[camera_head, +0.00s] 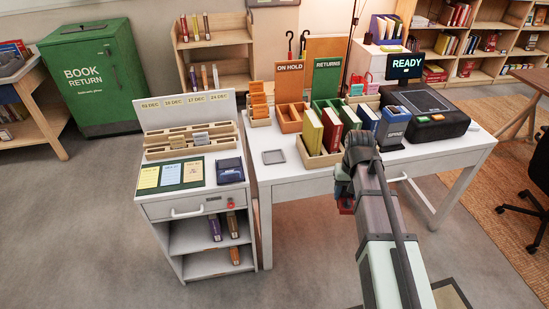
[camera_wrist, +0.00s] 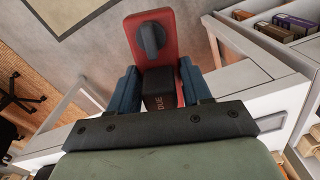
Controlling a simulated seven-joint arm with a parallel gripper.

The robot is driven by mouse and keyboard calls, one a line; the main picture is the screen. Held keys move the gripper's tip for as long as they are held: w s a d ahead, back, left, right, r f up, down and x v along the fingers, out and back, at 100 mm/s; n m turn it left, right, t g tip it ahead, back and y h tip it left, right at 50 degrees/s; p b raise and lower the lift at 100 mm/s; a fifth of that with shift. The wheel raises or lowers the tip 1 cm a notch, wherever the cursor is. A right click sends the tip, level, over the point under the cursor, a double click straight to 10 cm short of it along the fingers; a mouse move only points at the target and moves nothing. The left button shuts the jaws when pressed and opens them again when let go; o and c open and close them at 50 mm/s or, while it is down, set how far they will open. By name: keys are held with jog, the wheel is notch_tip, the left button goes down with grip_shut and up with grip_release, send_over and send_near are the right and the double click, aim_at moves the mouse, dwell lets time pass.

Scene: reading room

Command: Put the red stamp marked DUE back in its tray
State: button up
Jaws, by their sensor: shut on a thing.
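My gripper (camera_head: 344,196) is in front of the white desk's front edge, left of my forearm. In the wrist view, its two blue fingers (camera_wrist: 162,85) are shut on the red stamp (camera_wrist: 168,25). The stamp has a red body with a dark grey rounded knob, and a black block between the fingers reads DUE. In the head view only a small red part of it shows under the gripper. A small, shallow grey tray (camera_head: 274,157) lies empty on the desk's left part; no mark on it shows whose tray it is.
The white desk (camera_head: 290,183) carries a bin of books (camera_head: 318,158), an ON HOLD rack (camera_head: 290,118) and a black machine with a READY screen (camera_head: 407,66). A white cart (camera_head: 190,213) with card racks stands left. Bare desk surrounds the grey tray.

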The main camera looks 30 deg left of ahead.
jog(key=w+a+r+n, duration=0.2)
jog(key=a+r, duration=0.1)
jog(key=a, duration=1)
jog(key=w+a+r+n, duration=0.1)
jog(key=a+r, duration=0.1)
jog(key=a, duration=1.1)
jog(key=w+a+r, duration=0.2)
jog(key=w+a, duration=0.5)
jog(key=a, duration=0.1)
jog(key=f, duration=0.5)
jog(key=shift+s+d+f, duration=0.2)
jog(key=shift+s+d, duration=0.15)
jog(key=shift+d, duration=0.05)
jog(key=shift+f, duration=2.15)
jog(key=shift+f, duration=0.1)
jog(key=o, duration=0.9)
notch_tip(320, 180, up, 12)
jog(key=shift+r, duration=0.1)
